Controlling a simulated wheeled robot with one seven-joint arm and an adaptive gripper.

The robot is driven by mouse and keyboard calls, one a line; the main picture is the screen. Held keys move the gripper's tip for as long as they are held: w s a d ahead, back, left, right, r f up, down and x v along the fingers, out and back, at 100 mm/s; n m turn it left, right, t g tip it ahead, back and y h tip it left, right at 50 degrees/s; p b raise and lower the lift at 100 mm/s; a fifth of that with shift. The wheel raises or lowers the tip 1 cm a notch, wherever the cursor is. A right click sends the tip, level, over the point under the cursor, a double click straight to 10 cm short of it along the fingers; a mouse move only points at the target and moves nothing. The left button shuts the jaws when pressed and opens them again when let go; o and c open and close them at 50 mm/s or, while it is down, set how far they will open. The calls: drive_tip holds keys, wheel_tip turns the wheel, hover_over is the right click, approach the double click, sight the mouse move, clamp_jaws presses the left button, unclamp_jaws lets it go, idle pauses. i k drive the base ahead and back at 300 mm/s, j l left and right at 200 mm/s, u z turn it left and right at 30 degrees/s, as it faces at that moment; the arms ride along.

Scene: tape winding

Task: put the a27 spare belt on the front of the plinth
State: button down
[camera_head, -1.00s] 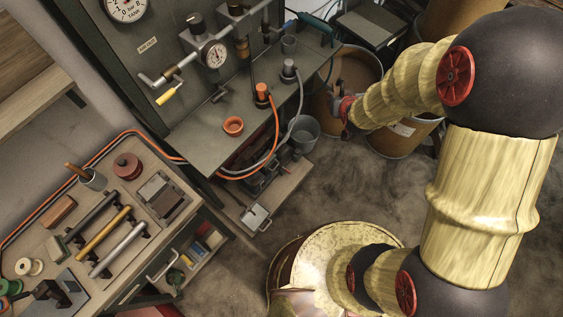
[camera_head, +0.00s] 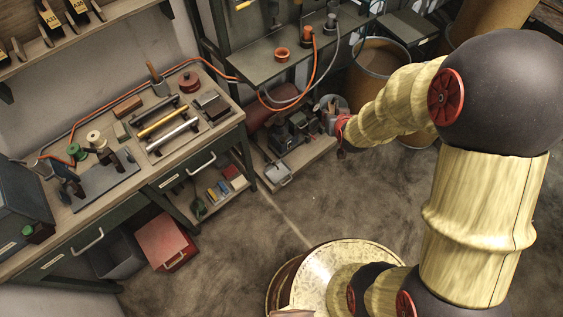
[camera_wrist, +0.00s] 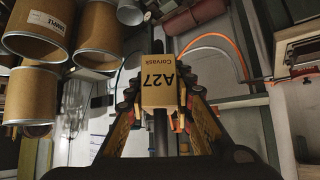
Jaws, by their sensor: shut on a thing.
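The A27 spare belt shows in the wrist view as a tan cardboard sleeve (camera_wrist: 158,88) marked A27, with a dark strip running below it. My gripper (camera_wrist: 160,108) is shut on it, one finger on each side. In the head view my gripper (camera_head: 338,122) is at the right end of the plinth, and the belt is too small to make out there. The plinth (camera_head: 312,158) is a low, pale platform under the green bench, carrying dark machinery (camera_head: 291,132). Its front edge is bare in part. I cannot tell the gripper's height above it.
A grey pan (camera_head: 279,173) lies at the plinth's front left. A metal bucket (camera_head: 334,102) is partly behind my gripper. A brown drum (camera_head: 377,72) stands to the right. The green bench top (camera_head: 262,62) overhangs the plinth, with orange and grey hoses hanging. Floor in front is clear.

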sight(304, 161)
drive_tip(key=u, duration=1.95)
drive_tip(key=l+u, duration=0.25)
drive_tip(key=k+l+u, duration=0.25)
drive_tip(key=l, duration=0.2)
drive_tip(key=l+u, duration=0.3)
drive_tip(key=k+l+u, duration=0.25)
drive_tip(key=k+l, duration=0.15)
drive_tip(key=l, duration=0.25)
drive_tip(key=k+l, duration=0.2)
drive_tip(key=l, duration=0.15)
drive_tip(key=k+l, duration=0.15)
drive_tip(key=l, duration=0.25)
drive_tip(key=k+l, duration=0.15)
drive_tip(key=l, duration=0.2)
drive_tip(key=k+l, duration=0.15)
drive_tip(key=l, duration=0.25)
drive_tip(key=k+l, duration=0.2)
drive_tip(key=l, duration=0.15)
drive_tip(key=k+l, duration=0.15)
drive_tip(key=l, duration=0.25)
